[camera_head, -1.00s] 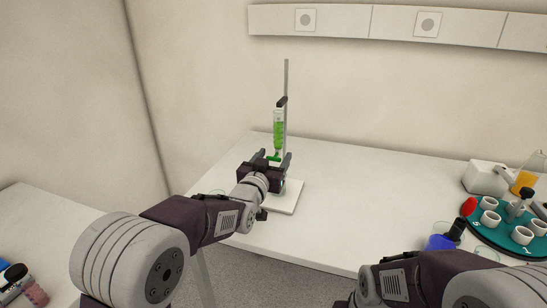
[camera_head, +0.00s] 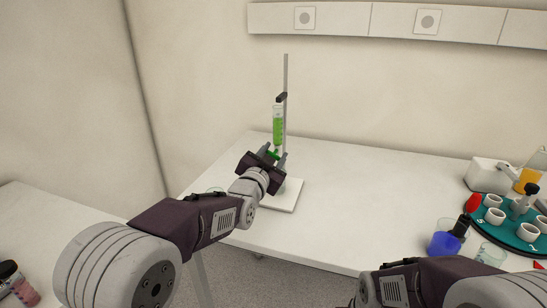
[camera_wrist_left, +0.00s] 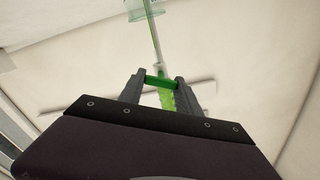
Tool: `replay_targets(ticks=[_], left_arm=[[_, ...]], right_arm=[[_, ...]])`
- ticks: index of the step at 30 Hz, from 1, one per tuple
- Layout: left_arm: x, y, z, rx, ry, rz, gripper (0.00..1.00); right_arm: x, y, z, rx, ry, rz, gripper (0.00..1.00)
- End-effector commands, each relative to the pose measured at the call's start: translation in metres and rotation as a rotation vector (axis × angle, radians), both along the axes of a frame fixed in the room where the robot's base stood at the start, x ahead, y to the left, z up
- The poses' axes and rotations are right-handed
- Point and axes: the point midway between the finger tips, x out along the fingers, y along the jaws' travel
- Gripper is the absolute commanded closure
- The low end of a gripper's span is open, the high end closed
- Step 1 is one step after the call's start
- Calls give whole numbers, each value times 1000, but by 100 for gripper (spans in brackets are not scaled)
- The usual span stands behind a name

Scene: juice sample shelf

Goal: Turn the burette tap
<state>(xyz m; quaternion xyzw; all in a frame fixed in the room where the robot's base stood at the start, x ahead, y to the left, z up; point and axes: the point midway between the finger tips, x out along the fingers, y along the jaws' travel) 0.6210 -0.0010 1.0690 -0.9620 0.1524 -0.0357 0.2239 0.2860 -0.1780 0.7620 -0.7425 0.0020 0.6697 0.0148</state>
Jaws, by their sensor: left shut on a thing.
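The burette (camera_head: 278,126) is a clear tube with green liquid, clamped upright on a grey stand rod (camera_head: 285,80) above a white base plate (camera_head: 288,197). Its green tap (camera_head: 273,154) is at the tube's lower end. My left gripper (camera_head: 273,158) is at the tap, tilted, with a finger on each side of it. In the left wrist view the green tap handle (camera_wrist_left: 160,82) sits between the two dark fingertips, and the gripper is shut on it.
At the right are a teal round tray (camera_head: 484,228) with white cups, a blue-filled beaker (camera_head: 444,243), a flask with orange liquid (camera_head: 528,180) and a white box (camera_head: 488,176). The middle of the table is clear.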

Motion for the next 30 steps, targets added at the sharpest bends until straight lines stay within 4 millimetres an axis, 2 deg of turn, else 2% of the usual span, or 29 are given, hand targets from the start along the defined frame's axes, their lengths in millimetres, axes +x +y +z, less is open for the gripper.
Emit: replay_targets(ticks=[3, 4, 6, 17, 30], left_arm=[[0, 0, 0, -1, 0, 0, 100], [0, 0, 0, -2, 1, 0, 57], [0, 0, 0, -2, 1, 0, 38], [-4, 1, 0, -3, 2, 0, 38], [-78, 25, 0, -3, 1, 0, 38]], right_arm=[[0, 0, 0, 0, 0, 0, 34], [0, 0, 1, 0, 0, 0, 34], [0, 0, 1, 0, 0, 0, 34], [0, 0, 0, 0, 0, 0, 34], [0, 0, -6, 0, 0, 0, 34]])
